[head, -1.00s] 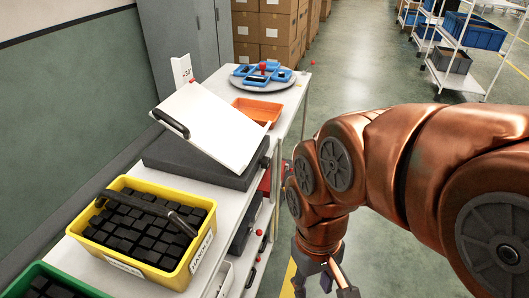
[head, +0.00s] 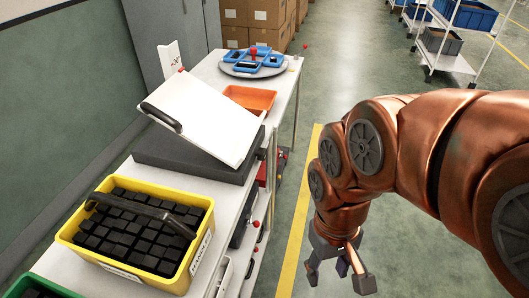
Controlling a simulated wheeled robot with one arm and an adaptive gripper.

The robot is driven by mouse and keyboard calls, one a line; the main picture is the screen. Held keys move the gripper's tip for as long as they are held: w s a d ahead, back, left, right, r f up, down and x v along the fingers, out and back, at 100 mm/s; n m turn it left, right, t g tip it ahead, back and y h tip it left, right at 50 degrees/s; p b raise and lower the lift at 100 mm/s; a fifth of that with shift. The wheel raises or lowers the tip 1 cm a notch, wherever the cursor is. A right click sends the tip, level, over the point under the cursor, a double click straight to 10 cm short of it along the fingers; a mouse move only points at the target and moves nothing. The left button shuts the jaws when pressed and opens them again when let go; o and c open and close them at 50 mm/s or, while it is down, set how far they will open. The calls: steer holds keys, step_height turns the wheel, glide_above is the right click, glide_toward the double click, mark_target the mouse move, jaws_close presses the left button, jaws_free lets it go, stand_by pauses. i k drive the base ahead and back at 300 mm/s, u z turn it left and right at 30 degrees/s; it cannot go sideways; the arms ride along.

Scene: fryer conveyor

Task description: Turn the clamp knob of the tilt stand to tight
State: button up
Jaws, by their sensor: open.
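The tilt stand has a dark grey base (head: 190,158) and a white plate (head: 205,120) tilted up, with a dark handle on its left edge. It stands on the bench at left. A white scale plate marked about +30° (head: 172,56) rises behind it, with a small red tip at its foot. A small dark part at the right end of the base (head: 261,153) may be the clamp knob; its setting cannot be read. My gripper (head: 339,274) points down over the floor, right of the bench and apart from the stand. Its fingers are spread and empty.
A yellow crate (head: 75,236) of black blocks stands in front of the stand. An orange tray (head: 250,98) and a round turntable (head: 228,69) with blue holders lie behind it. Items with red knobs sit on the shelf below. The floor aisle (head: 320,75) at right is clear.

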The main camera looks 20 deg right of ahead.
mark_target(261, 153)
steer(key=z, duration=0.05)
steer(key=k, duration=1.15)
steer(key=u, duration=0.6)
steer(key=i, duration=0.4)
steer(key=u, duration=0.05)
